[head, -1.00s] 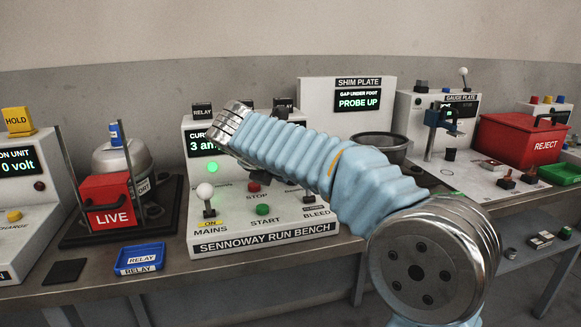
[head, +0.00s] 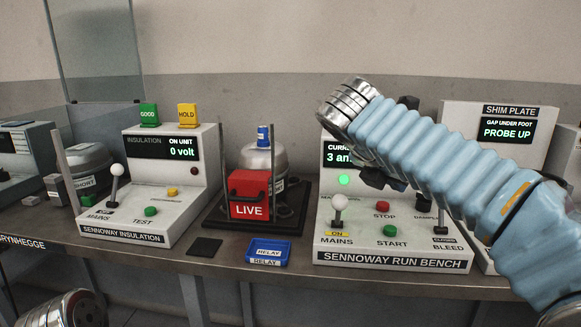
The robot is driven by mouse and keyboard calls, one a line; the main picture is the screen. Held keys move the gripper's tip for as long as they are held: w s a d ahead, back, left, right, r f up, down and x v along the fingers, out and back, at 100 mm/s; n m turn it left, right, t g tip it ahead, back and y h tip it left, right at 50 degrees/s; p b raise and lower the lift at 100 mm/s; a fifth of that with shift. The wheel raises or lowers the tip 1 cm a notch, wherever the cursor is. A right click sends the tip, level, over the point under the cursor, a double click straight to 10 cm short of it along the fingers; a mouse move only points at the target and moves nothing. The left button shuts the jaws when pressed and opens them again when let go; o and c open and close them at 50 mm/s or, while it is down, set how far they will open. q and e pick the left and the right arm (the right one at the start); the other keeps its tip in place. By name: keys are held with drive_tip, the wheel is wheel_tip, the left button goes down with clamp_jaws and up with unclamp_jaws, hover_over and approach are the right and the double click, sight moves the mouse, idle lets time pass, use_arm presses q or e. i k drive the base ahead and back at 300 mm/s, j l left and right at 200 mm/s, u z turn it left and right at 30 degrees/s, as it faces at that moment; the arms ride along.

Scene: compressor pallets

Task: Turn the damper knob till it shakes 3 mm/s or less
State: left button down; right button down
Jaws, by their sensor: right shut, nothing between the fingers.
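The Sennoway run bench (head: 392,257) stands right of centre. Its damper knob (head: 423,202) is a small dark shape by the partly covered DAMPER label; its pointer cannot be made out. The bench display (head: 338,154) reads CURRENT and a cut-off "3 am"; my right arm covers the rest, and no shake reading shows. My right gripper (head: 381,181) is a dark shape under the arm, in front of the panel left of the knob. It is shut and empty. My left gripper is out of view.
The bench has a mains lever (head: 338,209) at ON, a red stop button (head: 382,206), a green start button (head: 390,230) and a lit green lamp (head: 344,180). Left are a red LIVE box (head: 249,194), a blue relay tray (head: 269,250) and the insulation bench (head: 125,232).

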sight(422, 205)
drive_tip(key=k+j, duration=0.2)
drive_tip(key=j, duration=0.2)
drive_tip(key=k+j, duration=0.15)
drive_tip(key=j, duration=0.2)
drive_tip(key=k+j, duration=0.2)
drive_tip(key=j, duration=0.2)
